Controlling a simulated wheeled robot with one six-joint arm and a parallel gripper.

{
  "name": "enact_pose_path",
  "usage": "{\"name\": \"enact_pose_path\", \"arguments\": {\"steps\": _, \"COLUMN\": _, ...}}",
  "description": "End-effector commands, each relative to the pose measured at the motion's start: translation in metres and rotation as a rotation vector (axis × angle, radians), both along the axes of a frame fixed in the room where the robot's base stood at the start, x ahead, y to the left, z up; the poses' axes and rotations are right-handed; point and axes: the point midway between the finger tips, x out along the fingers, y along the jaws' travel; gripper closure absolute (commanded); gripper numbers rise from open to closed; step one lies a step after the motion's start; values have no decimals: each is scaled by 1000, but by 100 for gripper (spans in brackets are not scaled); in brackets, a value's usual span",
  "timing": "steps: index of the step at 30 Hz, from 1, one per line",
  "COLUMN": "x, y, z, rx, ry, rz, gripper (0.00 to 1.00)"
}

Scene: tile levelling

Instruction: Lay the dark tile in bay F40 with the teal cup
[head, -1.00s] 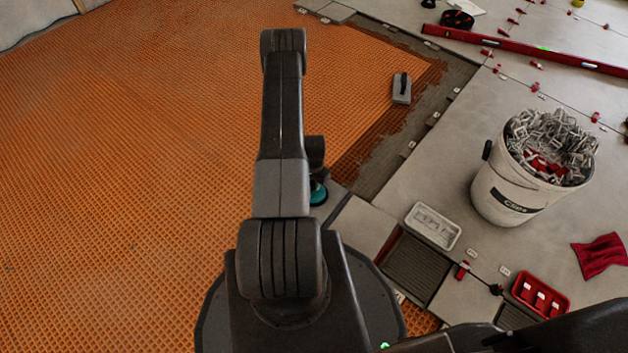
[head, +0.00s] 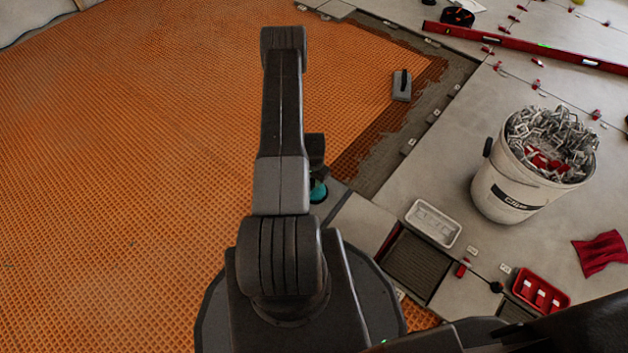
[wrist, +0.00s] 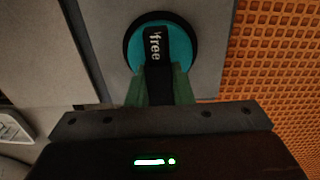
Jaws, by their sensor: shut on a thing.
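The teal cup (wrist: 184,42), round with a black rim and a black handle strap reading "free", is in the upper middle of the wrist view. My gripper (wrist: 160,84) is shut on its handle, one green finger on each side. The cup sits flat against a grey tile (wrist: 213,72). In the head view the teal cup (head: 318,192) shows beside my arm, with a darker grey tile corner (head: 337,192) next to it. Most of that tile is hidden by my arm. A ribbed dark bay (head: 417,268) lies to the right; I cannot read its label.
Orange matting (head: 130,170) fills the left. A white bucket of clips (head: 495,195), a white tray (head: 433,224), a red tray (head: 541,292) and a red cloth (head: 600,255) stand on the laid tiles. A trowel (head: 401,86) and a long red level (head: 530,48) lie farther back.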

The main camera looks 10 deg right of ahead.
Motion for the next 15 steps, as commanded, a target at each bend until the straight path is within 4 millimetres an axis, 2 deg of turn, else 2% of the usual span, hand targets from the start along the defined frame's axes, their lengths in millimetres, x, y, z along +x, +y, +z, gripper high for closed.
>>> {"name": "enact_pose_path", "arguments": {"steps": 1, "x": 0, "y": 0, "z": 0, "rx": 0, "ry": 0, "rz": 0, "gripper": 100}}
{"name": "enact_pose_path", "arguments": {"steps": 2, "x": 0, "y": 0, "z": 0, "rx": 0, "ry": 0, "rz": 0, "gripper": 74}}
{"name": "enact_pose_path", "arguments": {"steps": 5, "x": 0, "y": 0, "z": 0, "rx": 0, "ry": 0, "rz": 0, "gripper": 55}}
{"name": "enact_pose_path", "arguments": {"steps": 15, "x": 0, "y": 0, "z": 3, "rx": 0, "ry": 0, "rz": 0, "gripper": 55}}
